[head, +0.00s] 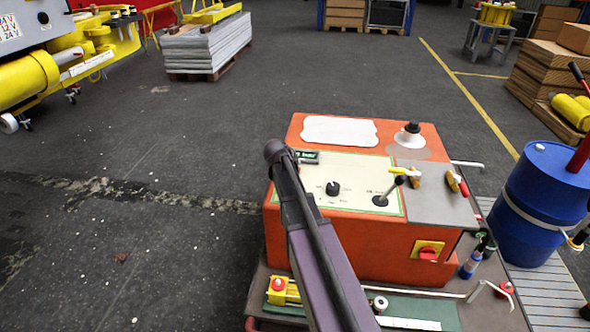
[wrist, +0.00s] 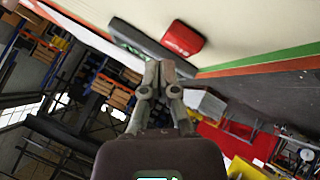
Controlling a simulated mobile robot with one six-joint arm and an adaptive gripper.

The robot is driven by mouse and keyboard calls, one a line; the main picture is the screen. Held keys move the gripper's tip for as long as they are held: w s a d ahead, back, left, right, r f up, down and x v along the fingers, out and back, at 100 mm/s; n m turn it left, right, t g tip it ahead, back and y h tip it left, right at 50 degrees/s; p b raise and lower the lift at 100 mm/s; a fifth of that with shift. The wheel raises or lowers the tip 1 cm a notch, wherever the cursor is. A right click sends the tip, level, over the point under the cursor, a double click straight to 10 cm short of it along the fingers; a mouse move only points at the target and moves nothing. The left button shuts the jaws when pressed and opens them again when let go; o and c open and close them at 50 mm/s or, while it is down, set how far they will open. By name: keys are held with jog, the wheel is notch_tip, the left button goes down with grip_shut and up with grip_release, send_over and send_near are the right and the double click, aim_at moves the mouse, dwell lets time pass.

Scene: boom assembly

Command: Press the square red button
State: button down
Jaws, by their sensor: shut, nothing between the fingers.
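The square red button (wrist: 183,40) shows in the wrist view on the cream panel face (wrist: 245,40), beside a dark display housing (wrist: 150,44). My gripper (wrist: 160,68) is shut and empty. Its fingertips appear just below the button and display in that view; I cannot tell whether they touch anything. In the head view my arm reaches over the left edge of the orange control box (head: 345,250). The display (head: 307,157) shows right beside the arm's end. The square red button and my fingertips are hidden there.
The box top carries a black knob (head: 333,188), a joystick (head: 381,199) and yellow-handled levers (head: 404,171). A red rotary switch (head: 428,253) is on its front. A blue barrel (head: 540,205) stands to the right. The floor left of the box is clear.

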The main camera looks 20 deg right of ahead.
jog(key=shift+r+p, duration=2.55)
jog(key=s+a+r+g+y+p, duration=0.1)
jog(key=s+a+g+y+p, duration=0.1)
jog(key=s+a, duration=0.5)
jog(key=s+a+r+n+g+y+p, duration=0.1)
jog(key=s+a+r+y+p, duration=0.1)
jog(key=s+a+p, duration=0.3)
jog(key=s+a+r+g+y+p, duration=0.2)
jog(key=s+a+y+p, duration=0.1)
jog(key=s+a, duration=0.8)
jog(key=shift+s+g+p, duration=0.3)
jog(key=shift+s+p, duration=0.05)
jog(key=shift+s, duration=0.9)
